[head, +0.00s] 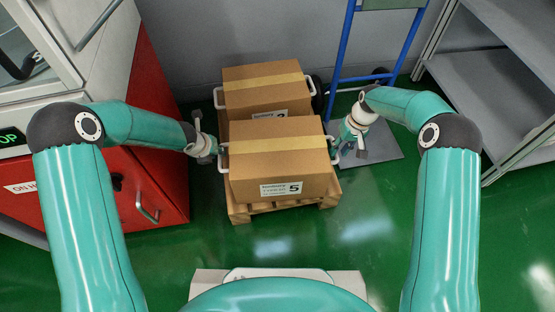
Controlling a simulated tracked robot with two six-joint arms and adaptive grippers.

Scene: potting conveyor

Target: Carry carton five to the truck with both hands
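Carton five (281,165) is a brown box with tan tape and a label reading 5. It sits at the front of a wooden pallet (285,206), with a white handle on each side. My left gripper (208,149) is beside the left handle (222,160), fingers apart. My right gripper (350,143) is beside the right handle (335,155), also with fingers apart. Neither visibly closes on a handle. The blue hand truck (341,55) stands behind and to the right, its grey plate (383,146) on the floor.
Another taped carton (262,92) with white handles stands behind carton five. A red cabinet (160,170) is close on the left. Grey shelving (500,85) stands on the right. The green floor (400,205) is clear in front of the truck plate.

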